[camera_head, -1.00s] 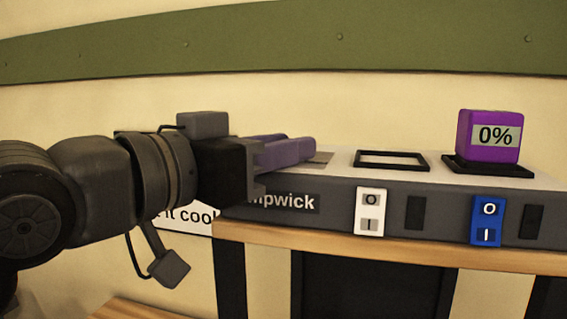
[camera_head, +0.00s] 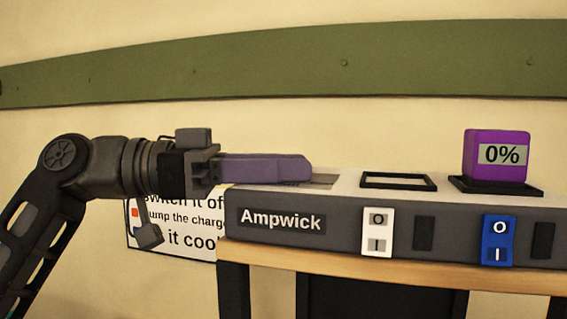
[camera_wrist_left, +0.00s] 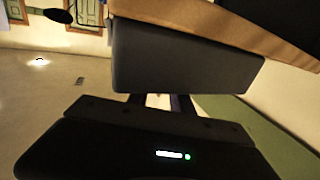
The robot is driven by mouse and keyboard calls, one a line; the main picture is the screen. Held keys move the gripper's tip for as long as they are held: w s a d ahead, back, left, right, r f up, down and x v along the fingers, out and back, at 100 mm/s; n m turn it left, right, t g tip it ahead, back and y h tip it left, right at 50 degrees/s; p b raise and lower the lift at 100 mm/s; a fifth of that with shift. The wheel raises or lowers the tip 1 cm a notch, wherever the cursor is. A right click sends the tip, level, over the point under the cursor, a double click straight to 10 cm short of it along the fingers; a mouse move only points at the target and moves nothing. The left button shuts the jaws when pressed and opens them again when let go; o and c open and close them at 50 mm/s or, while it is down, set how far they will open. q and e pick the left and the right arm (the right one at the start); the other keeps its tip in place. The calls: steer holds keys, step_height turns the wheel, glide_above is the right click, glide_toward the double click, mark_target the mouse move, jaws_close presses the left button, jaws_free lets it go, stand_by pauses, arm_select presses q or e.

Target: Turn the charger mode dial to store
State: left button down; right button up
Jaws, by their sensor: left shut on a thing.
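The charger, a long grey box lettered Ampwick (camera_head: 280,220), stands on a wooden bench. My left gripper (camera_head: 300,168) comes in from the left, its purple fingers level over the charger's left end. The fingers are closed together on something they hide; by its place it is the mode dial. I cannot see the dial's face or which mode it points to. A grey plate (camera_head: 322,180) shows on the charger's top just past the fingertips. In the left wrist view the charger's dark grey end (camera_wrist_left: 185,65) hides the fingertips. My right gripper is out of view.
A purple battery (camera_head: 490,155) reading 0% sits in the charger's right bay; the left bay (camera_head: 398,181) is empty. A white switch (camera_head: 377,232) and a blue switch (camera_head: 497,241) are on the front. A sign (camera_head: 180,240) hangs behind my arm. A green rail (camera_head: 300,65) crosses the wall.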

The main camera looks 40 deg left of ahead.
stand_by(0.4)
arm_select(q)
steer(key=c, duration=1.1)
jaws_free()
steer(key=b+v, duration=0.1)
steer(key=v, duration=0.7)
steer(key=shift+w, duration=0.15)
